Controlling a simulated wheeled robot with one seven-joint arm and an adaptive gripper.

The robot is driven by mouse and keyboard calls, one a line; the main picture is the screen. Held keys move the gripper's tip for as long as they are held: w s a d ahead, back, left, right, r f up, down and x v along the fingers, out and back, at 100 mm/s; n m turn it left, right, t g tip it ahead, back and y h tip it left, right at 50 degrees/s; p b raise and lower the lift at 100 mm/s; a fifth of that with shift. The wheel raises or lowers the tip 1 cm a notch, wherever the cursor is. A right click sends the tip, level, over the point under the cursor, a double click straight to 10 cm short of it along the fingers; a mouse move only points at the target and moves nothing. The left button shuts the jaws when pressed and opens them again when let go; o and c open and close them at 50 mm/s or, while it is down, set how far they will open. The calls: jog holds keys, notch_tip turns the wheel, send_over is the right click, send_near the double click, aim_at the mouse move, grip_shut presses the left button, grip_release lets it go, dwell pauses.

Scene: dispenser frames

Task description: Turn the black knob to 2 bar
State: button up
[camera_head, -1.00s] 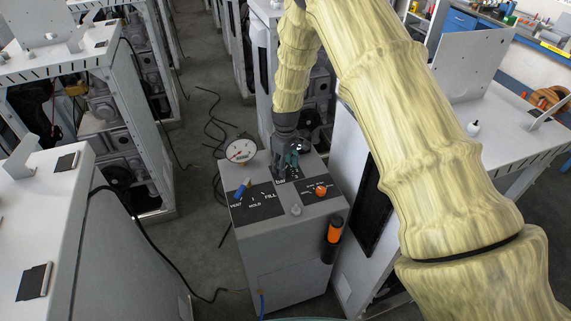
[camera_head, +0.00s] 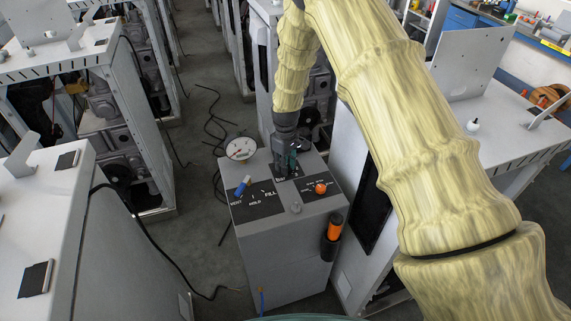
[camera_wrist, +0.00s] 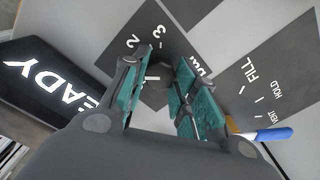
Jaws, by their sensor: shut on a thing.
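My gripper (camera_head: 287,166) points down at the top of the grey dispenser box (camera_head: 283,250). In the wrist view its two teal-padded fingers (camera_wrist: 165,75) are closed around the black knob (camera_wrist: 157,86), which is mostly hidden by them. The dial plate (camera_wrist: 158,40) shows the marks 2 and 3 beyond the left finger, and part of the word "bar" by the right finger. I cannot tell exactly where the knob points. A round white gauge (camera_head: 241,148) stands at the back left of the box; its reading is too small to tell.
A blue-handled lever (camera_head: 243,186) by VENT, HOLD and FILL is left of my gripper; it lies close to the right finger in the wrist view (camera_wrist: 268,134). An orange knob (camera_head: 320,188) is to the right. A black-and-orange cylinder (camera_head: 333,235) hangs on the box's right side.

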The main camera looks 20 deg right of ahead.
jog(key=shift+w+m, duration=0.1)
jog(key=shift+m, duration=0.3)
jog(key=m+b, duration=0.2)
jog(key=m, duration=0.1)
jog(key=shift+d+r+m+b, duration=0.15)
jog(key=shift+m+b, duration=0.55)
jog(key=shift+m, duration=1.8)
jog(key=shift+w, duration=0.1)
jog(key=o, duration=1)
notch_tip(320, 180, up, 12)
jog(key=shift+f, duration=0.1)
